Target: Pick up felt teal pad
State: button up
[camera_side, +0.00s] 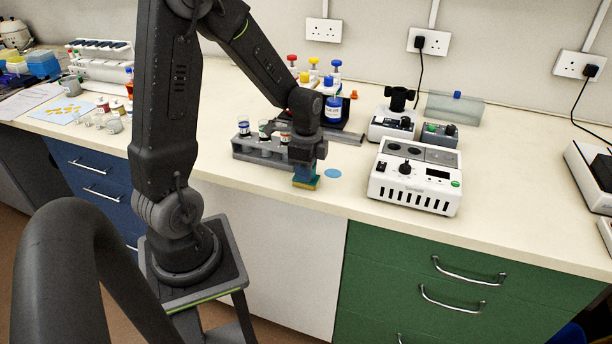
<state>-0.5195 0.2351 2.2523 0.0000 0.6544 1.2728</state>
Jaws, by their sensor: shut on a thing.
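My gripper (308,163) points down over the front part of the bench and is shut on the felt teal pad (305,175). The pad is a small teal block with a yellowish lower edge. It sits between the fingertips, at or just above the bench top; I cannot tell whether it touches the surface. The fingers hide part of the pad.
A grey rack (250,152) with several vials stands just left of my gripper. A blue disc (333,173) lies flat just right of it. A white instrument (415,180) stands further right. A blue-capped bottle (333,108) stands behind. The bench's front edge is close.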

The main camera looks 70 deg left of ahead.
jog(key=shift+c, duration=1.1)
jog(key=shift+r, duration=3)
